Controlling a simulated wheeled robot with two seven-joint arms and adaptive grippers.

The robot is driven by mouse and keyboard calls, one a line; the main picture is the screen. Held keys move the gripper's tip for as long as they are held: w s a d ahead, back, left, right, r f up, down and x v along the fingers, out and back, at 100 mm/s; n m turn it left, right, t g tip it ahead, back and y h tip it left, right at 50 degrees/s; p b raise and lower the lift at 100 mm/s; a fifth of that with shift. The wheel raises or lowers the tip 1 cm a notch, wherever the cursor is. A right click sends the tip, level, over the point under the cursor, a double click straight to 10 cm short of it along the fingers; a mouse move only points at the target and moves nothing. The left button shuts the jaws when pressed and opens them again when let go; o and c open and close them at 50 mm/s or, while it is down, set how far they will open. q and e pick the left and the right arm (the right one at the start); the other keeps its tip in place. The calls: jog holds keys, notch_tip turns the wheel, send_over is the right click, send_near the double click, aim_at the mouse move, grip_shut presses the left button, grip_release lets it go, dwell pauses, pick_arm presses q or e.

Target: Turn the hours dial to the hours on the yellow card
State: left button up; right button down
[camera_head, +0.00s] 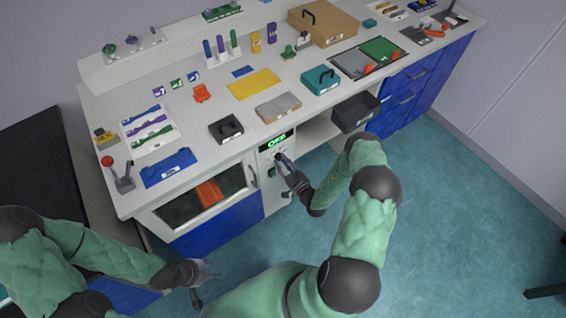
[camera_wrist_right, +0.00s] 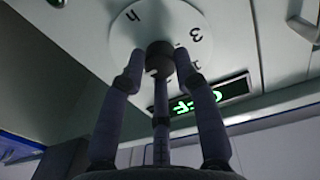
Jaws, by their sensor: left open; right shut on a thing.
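The hours dial is a round pale plate (camera_wrist_right: 185,18) with dark figures, seen upside down in the right wrist view. A 3 is legible on it; other marks are partly covered. Its dark knob (camera_wrist_right: 160,57) sits at the plate's middle, between the fingers of my right gripper (camera_wrist_right: 160,72), which is shut on it. In the head view my right gripper (camera_head: 281,158) is at the oven's front panel and hides the dial. My left gripper (camera_head: 203,277) is open and empty, low in front of the bench. A flat yellow sheet (camera_head: 253,84) lies on the bench; no writing is legible on it.
A green-lit display (camera_head: 280,140) sits just above the dial and seems to read OFF. The oven door (camera_head: 160,215) is left of the panel, with something orange behind its glass. Floor in front is clear.

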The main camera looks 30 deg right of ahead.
jog(key=shift+f, duration=0.1)
jog(key=c, duration=0.9)
grip_release()
jog(key=s, duration=1.2)
jog(key=shift+d, duration=0.25)
